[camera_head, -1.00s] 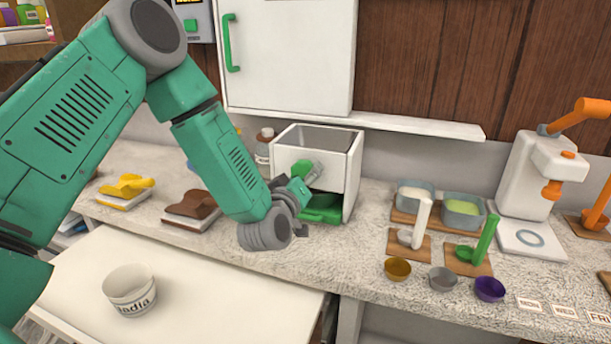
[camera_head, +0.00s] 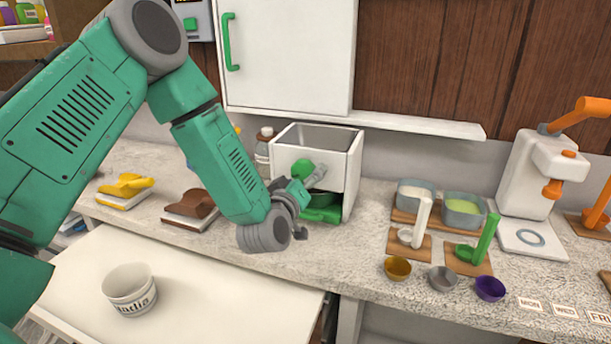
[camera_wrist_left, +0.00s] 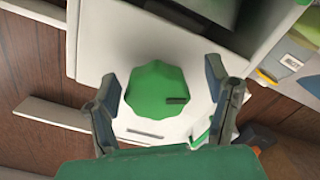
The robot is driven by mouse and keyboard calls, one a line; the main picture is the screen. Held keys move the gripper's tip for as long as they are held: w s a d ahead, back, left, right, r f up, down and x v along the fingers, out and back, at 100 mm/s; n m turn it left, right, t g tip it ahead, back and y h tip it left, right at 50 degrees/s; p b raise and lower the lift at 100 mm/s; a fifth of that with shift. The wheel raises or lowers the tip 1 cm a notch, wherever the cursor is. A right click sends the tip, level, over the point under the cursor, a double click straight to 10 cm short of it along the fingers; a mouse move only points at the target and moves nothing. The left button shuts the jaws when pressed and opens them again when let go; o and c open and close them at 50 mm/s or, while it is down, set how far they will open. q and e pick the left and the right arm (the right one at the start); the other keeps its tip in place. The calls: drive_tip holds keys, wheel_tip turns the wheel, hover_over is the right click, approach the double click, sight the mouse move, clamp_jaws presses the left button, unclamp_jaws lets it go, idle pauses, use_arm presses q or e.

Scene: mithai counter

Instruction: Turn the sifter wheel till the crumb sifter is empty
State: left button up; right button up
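The crumb sifter (camera_head: 346,165) is a white open-topped box on the counter. Its visible inner walls are grey, and I cannot tell whether crumbs lie inside. Its green wheel (camera_head: 302,169) is on the front face, partly covered by my left gripper (camera_head: 308,182). In the left wrist view the scalloped green wheel (camera_wrist_left: 157,88) lies between the two fingers (camera_wrist_left: 163,105) of my left gripper. The fingers are apart, with a visible gap on each side of the wheel. A green part (camera_head: 325,213) shows in the opening below. My right gripper is out of view.
A labelled white bowl (camera_head: 130,293) stands on the lower white surface (camera_head: 210,290). Yellow (camera_head: 126,186) and brown (camera_head: 190,206) items lie left of the sifter. Tubs, scoops and small cups (camera_head: 443,278) are at right. A white shelf (camera_head: 420,125) runs above the counter.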

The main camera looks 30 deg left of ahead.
use_arm(q)
drive_tip(key=shift+w+r, duration=0.1)
drive_tip(key=shift+r, duration=0.1)
drive_tip(key=shift+s, duration=0.3)
drive_tip(key=v, duration=1.1)
drive_tip(key=shift+s+f, duration=0.1)
drive_tip(key=shift+s, duration=0.05)
